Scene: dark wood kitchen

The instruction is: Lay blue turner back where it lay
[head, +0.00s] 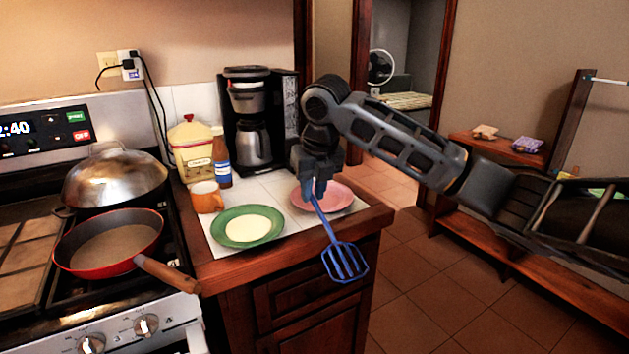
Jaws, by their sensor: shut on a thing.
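The blue turner (344,261) hangs from my gripper (318,186) in the head view. Its slotted head points down and toward the viewer, in front of the counter's front edge. My gripper is shut on the turner's handle, above the right part of the counter (371,221). A pink plate (338,198) lies behind the gripper and is partly hidden by it and the handle. The contact between fingers and handle is small and dark in the picture.

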